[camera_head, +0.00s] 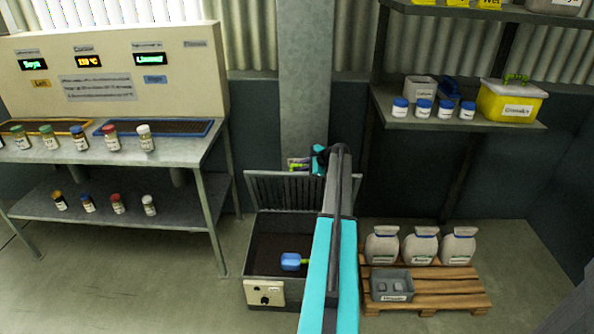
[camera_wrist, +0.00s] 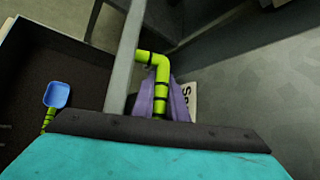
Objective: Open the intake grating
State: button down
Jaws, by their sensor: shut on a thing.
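The intake grating (camera_head: 284,190) stands raised at the back edge of the open intake box (camera_head: 262,292). In the wrist view it shows nearly edge-on as a grey bar (camera_wrist: 125,62). My gripper (camera_head: 299,165) is at the grating's top edge, partly hidden by my arm. In the wrist view its purple fingers (camera_wrist: 162,97) are shut on the yellow-green grating handle (camera_wrist: 158,62). A blue scoop (camera_head: 291,261) with a yellow-green handle lies inside the box; it also shows in the wrist view (camera_wrist: 56,95).
A work table (camera_head: 190,153) with jars stands left. A wooden pallet (camera_head: 440,285) with sacks and a grey bin is right of the box. A shelf (camera_head: 385,115) hangs above it. A grey column (camera_head: 303,80) is close behind my gripper.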

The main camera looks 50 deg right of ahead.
jog(key=shift+w+a, duration=0.25)
jog(key=c, duration=2)
grip_release()
jog(key=shift+c, duration=0.2)
jog(key=shift+d, duration=0.1)
jog(key=shift+s, duration=0.15)
jog(key=v, duration=1.3)
jog(key=shift+s+r+b, duration=0.15)
jog(key=shift+s+b, duration=0.1)
jog(key=shift+b, duration=0.15)
